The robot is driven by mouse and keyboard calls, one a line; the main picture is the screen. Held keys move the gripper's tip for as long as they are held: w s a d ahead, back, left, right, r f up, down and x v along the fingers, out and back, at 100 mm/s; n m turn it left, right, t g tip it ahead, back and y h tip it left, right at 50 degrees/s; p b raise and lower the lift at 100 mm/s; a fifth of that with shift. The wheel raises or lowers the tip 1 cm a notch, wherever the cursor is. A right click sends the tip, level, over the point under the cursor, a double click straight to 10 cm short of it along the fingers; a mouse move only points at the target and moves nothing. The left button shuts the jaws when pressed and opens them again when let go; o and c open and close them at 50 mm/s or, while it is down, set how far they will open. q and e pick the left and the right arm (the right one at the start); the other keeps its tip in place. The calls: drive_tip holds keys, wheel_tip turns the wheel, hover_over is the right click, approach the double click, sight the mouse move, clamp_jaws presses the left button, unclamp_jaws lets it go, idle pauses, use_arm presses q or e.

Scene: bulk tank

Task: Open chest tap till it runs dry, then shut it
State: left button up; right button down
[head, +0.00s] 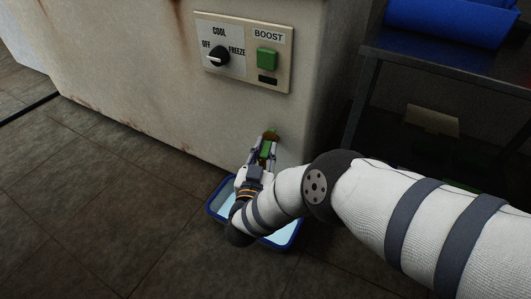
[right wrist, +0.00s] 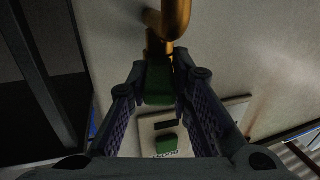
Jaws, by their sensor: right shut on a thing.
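The chest (head: 150,75) is a pale, rust-stained cabinet. Its tap is low on the front near the right corner, with a brass body (right wrist: 176,18) and a green handle (right wrist: 158,84). My right gripper (head: 264,148) reaches the tap from the front and is shut on the green handle, one finger on each side in the right wrist view. A blue-rimmed tray (head: 217,191) with pale contents lies on the floor below, partly covered by my right arm. The tap's outlet is hidden in the head view, and I cannot tell whether anything flows. My left gripper is out of view.
A control panel (head: 242,50) on the chest has a black knob (head: 217,57) pointing towards OFF and a green BOOST button (head: 267,59). A dark metal table (head: 430,60) with a blue item on top (head: 450,18) stands at right. The tiled floor at left is clear.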

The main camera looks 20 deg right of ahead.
drive_tip(key=shift+a+f+m+h, duration=0.1)
drive_tip(key=shift+m+h, duration=0.2)
drive_tip(key=shift+h, duration=0.1)
drive_tip(key=c, duration=1.7)
unclamp_jaws()
drive_tip(key=v, duration=1.2)
drive_tip(key=shift+a+r, duration=0.1)
drive_tip(key=shift+r, duration=0.15)
